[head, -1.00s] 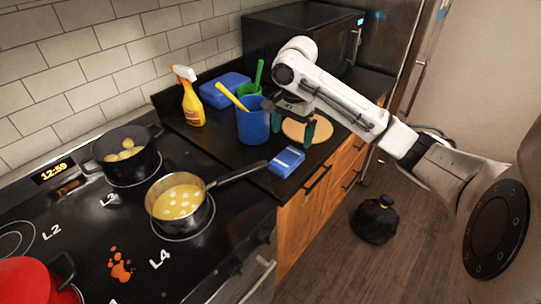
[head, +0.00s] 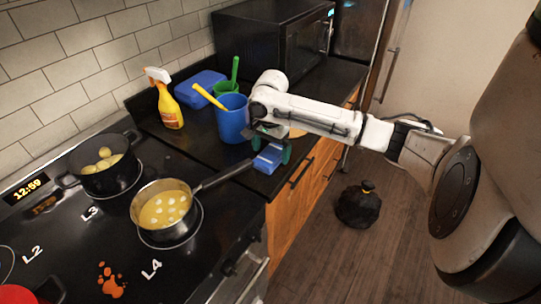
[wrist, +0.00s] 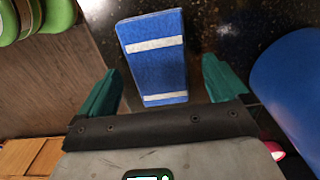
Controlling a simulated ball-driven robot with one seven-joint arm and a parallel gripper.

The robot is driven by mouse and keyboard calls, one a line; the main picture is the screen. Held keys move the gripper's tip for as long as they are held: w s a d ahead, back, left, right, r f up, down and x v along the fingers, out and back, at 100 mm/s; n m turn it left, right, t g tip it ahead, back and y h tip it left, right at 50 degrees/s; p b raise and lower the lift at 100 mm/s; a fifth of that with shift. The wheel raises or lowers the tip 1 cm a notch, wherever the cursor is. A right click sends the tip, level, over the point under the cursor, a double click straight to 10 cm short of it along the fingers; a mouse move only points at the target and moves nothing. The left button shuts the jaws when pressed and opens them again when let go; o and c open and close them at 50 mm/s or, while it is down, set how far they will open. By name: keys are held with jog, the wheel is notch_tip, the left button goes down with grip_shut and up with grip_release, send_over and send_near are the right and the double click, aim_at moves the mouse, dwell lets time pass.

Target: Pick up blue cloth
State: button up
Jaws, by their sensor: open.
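The blue cloth (head: 268,158) is a small folded blue block with white stripes, lying on the black counter near its front edge. In the wrist view the blue cloth (wrist: 153,60) lies between and ahead of the fingers, with clear gaps on both sides. My gripper (head: 271,147) is over the cloth, pointing down, with its green fingertips on either side of it. In the wrist view my gripper (wrist: 163,85) is open and empty. The near end of the cloth reaches between the fingers. I cannot tell the exact height above it.
A blue container (head: 232,118) with a yellow-handled tool stands just behind the cloth. A pan handle (head: 225,175) reaches close to the cloth's left. A spray bottle (head: 165,98), a blue box (head: 200,90) and a microwave (head: 275,48) stand farther back. A black bag (head: 358,207) sits on the floor.

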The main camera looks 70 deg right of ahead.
jog(key=shift+f, duration=0.75)
jog(key=shift+c, duration=0.3)
jog(key=c, duration=1)
jog(key=shift+r, duration=0.1)
